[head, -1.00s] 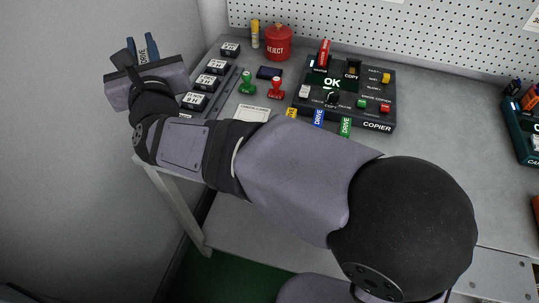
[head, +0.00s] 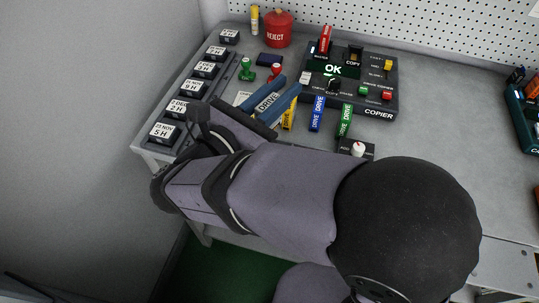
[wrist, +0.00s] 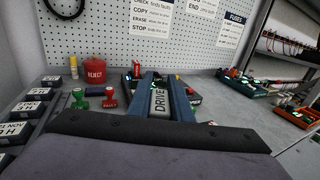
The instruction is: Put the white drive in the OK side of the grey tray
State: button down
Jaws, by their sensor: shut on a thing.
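My gripper (head: 285,96) has blue fingers and is shut on the white drive (head: 267,103), a pale stick lettered DRIVE. It is held over the table, left of the copier. In the wrist view the white drive (wrist: 159,103) stands out between the two fingers, pointing away from me. I cannot make out a grey tray or an OK side in either view; my arm hides part of the table. The only OK I can read is on the screen of the copier (head: 379,112).
Yellow (head: 288,118), blue (head: 317,114) and green (head: 345,119) drives lie in front of the copier. A red drive (head: 325,40) stands in it. Red and green stamps, a red REJECT pot (head: 278,29) and several day blocks (head: 165,131) are to the left. A small box with a white knob (head: 358,149) sits nearer.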

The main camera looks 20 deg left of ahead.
send_over(280, 141)
jog(key=shift+s+f+p, duration=0.2)
jog(key=shift+f+p, duration=0.25)
jog(key=shift+f, duration=4)
jog(key=shift+d+f, duration=0.1)
jog(key=shift+f, duration=0.25)
jog(key=shift+f+b, duration=0.2)
jog(key=shift+b, duration=0.1)
jog(key=c, duration=1.6)
grip_release()
jog(key=shift+r, duration=0.15)
